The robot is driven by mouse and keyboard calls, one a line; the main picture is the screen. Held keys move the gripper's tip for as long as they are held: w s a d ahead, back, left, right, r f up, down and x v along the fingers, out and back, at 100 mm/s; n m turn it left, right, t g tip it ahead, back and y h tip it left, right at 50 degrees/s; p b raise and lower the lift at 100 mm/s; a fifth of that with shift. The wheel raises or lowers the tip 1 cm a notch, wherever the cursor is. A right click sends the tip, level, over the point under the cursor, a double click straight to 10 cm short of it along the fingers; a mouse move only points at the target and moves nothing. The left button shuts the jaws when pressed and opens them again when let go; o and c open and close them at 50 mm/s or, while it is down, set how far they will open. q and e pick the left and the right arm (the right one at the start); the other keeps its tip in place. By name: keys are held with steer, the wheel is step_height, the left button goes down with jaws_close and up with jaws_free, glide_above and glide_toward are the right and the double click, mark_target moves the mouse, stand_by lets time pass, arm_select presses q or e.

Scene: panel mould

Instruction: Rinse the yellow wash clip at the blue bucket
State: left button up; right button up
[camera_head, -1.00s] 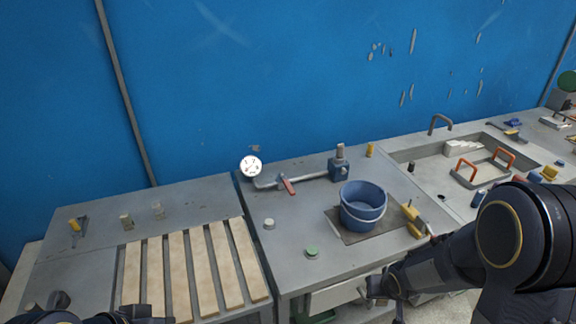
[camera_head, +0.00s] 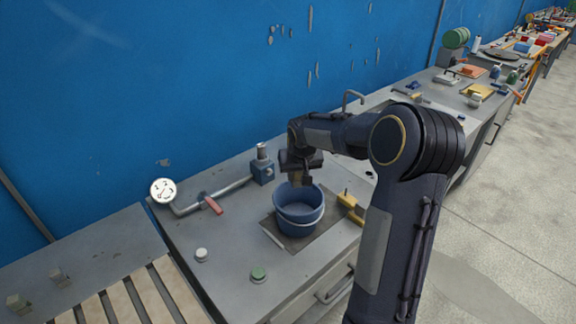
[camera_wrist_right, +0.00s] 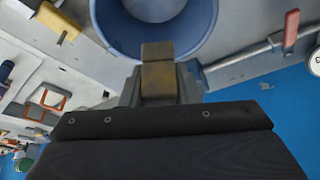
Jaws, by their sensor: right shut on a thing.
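The blue bucket (camera_head: 297,226) stands on a dark mat on the grey bench; its wall and opening also show in the wrist view (camera_wrist_right: 113,28). My right gripper (camera_head: 299,176) is at the bucket's back rim in the head view, pointing down. It is shut on a small dull yellow-brown piece, which looks like the yellow wash clip (camera_wrist_right: 158,77). In the wrist view the clip overlaps the bucket's rim. I cannot tell whether it is above the opening or touching the rim. My left gripper is not in view.
A yellow block with a handle (camera_head: 348,202) lies right of the bucket. A pipe with a red lever (camera_head: 212,204) and a gauge (camera_head: 163,190) run along the back left. A green knob (camera_head: 259,274) and a white knob (camera_head: 201,255) sit in front.

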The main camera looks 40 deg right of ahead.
steer(key=shift+s+d+f+b, duration=0.15)
steer(key=shift+f+b, duration=0.1)
steer(key=shift+b, duration=0.05)
step_height(320, 180, down, 13)
steer(key=b, duration=0.8)
steer(key=shift+r, duration=0.2)
steer(key=shift+f+b, duration=0.3)
steer(key=shift+s+a+f+b, duration=0.25)
steer(key=shift+s+f+b, duration=0.15)
steer(key=shift+f, duration=0.35)
steer(key=shift+s+f, duration=0.1)
stand_by(1.1)
steer(key=shift+w+d+r+p, duration=0.2)
steer(key=shift+r+p, duration=0.35)
steer(key=shift+r, duration=0.2)
steer(key=shift+w+d+r+p, duration=0.1)
steer(key=shift+w+r+p, duration=0.05)
steer(key=shift+r+p, duration=0.45)
steer(key=shift+w+a+r+p, duration=0.1)
steer(key=shift+r+p, duration=1.35)
steer(key=shift+r, duration=1.05)
steer(key=shift+w+r+p, duration=0.1)
steer(key=shift+r+p, duration=1.3)
steer(key=shift+r, duration=1.1)
